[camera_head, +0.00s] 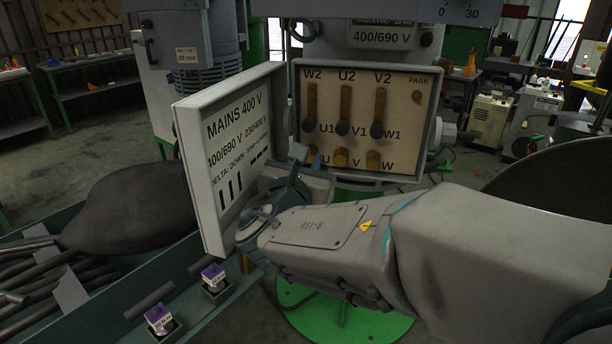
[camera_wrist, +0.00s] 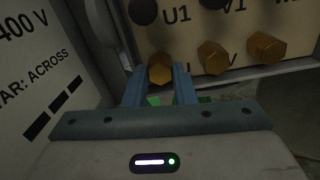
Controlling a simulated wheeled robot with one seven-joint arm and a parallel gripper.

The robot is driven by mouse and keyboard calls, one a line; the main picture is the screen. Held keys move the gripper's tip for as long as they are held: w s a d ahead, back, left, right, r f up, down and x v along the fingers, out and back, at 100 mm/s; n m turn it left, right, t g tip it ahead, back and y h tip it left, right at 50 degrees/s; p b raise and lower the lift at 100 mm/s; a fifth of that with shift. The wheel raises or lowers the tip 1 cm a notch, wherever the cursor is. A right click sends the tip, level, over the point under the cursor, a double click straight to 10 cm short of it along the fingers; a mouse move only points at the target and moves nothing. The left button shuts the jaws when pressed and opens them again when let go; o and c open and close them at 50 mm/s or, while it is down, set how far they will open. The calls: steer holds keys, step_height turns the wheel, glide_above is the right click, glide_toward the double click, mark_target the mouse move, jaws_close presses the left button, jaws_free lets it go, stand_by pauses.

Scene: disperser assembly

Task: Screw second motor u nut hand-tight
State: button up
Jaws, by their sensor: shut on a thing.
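The terminal board (camera_head: 413,120) is a beige panel in an open box, with U1, V1 and W1 posts above and U, V and W brass nuts below. My gripper (camera_wrist: 160,77) has its two blue-grey fingers on either side of the brass hex U nut (camera_wrist: 160,68), below the U1 label, and is shut on it. In the head view my gripper (camera_head: 298,160) reaches the lower left of the board, and my wrist hides most of the U nut. The V nut (camera_head: 341,157) and W nut (camera_head: 373,160) show to its right.
The open box door (camera_head: 225,150), lettered MAINS 400 V, stands close to the left of my gripper. Brass vertical links (camera_head: 345,105) cross the upper terminals.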

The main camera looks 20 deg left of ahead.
steer(key=m+b, duration=0.2)
steer(key=b, duration=0.2)
steer(key=f+m+b, duration=0.1)
steer(key=m+b, duration=0.2)
steer(key=b, duration=0.2)
steer(key=shift+m, duration=0.3)
steer(key=m+b, duration=0.4)
steer(key=b, duration=0.3)
steer(key=shift+m, duration=0.3)
steer(key=m+b, duration=0.5)
steer(key=b, duration=0.2)
steer(key=shift+r, duration=0.1)
steer(key=m+b, duration=0.2)
steer(key=m, duration=0.1)
steer(key=m+b, duration=0.1)
steer(key=b, duration=0.1)
steer(key=shift+r, duration=0.25)
steer(key=shift+m, duration=0.5)
steer(key=o, duration=1)
steer(key=shift+r, duration=0.1)
